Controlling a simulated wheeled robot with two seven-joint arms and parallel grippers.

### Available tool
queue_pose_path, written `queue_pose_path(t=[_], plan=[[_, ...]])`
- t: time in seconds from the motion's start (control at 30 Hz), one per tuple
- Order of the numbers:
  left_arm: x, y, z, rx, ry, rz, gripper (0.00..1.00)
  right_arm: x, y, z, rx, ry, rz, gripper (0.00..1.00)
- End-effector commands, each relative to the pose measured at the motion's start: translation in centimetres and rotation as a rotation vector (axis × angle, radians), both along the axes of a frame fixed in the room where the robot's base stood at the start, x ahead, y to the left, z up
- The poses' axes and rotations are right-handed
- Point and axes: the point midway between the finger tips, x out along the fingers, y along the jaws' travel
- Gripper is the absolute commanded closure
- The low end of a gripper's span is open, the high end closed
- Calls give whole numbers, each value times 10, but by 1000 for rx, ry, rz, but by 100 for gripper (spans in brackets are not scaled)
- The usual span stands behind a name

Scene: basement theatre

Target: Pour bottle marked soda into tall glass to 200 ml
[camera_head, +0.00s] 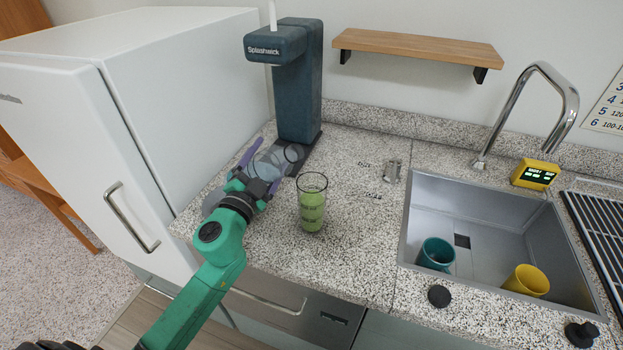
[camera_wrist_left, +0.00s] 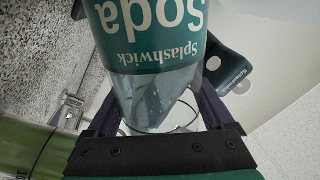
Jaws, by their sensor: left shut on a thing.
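A clear bottle with a teal label reading "Splashwick Soda" (camera_wrist_left: 150,40) is held in my left gripper (camera_head: 258,178). The bottle (camera_head: 268,168) also shows in the head view, see-through and partly hidden by the gripper; it looks tilted, but its exact angle is hard to tell. The fingers are shut around it. The tall glass (camera_head: 312,205) stands upright on the counter just right of the gripper, apart from it. It holds green liquid and has dark markings I cannot read. Green also shows at the left of the wrist view (camera_wrist_left: 35,150).
A dark teal Splashwick machine (camera_head: 298,90) stands behind the gripper, beside a white fridge (camera_head: 170,90). The sink (camera_head: 490,225) holds a teal cup (camera_head: 436,254) and a yellow cup (camera_head: 526,281). Counter in front is clear.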

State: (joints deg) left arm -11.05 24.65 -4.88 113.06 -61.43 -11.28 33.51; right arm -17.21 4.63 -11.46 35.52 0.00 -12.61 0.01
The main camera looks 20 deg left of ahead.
Motion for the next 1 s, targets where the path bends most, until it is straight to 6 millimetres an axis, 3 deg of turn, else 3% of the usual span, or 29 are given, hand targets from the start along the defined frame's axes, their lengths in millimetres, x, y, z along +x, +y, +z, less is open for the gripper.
queue_pose_path(t=[0.1, 0.27, 0.37, 0.43, 0.6, 1.0], plan=[[-1, -7, 22, -139, 17, 0, 100, 0, 0, 28, 1, 0, 0, 50], [-1, -9, 39, -339, 47, 1, 100, 0, 0, 56, 0, -1, 0, 50], [-1, -8, 16, -524, 75, 2, 100, 1, 0, 48, 0, -2, 0, 50], [-1, -9, 24, -645, 92, 0, 100, 0, 1, 66, 1, 0, 0, 50], [-1, -11, 15, -830, 120, -2, 100, 0, 1, 76, 1, -1, 0, 50], [-1, -11, 11, -864, 126, -3, 100, 0, 1, 75, 1, -1, 0, 50]])
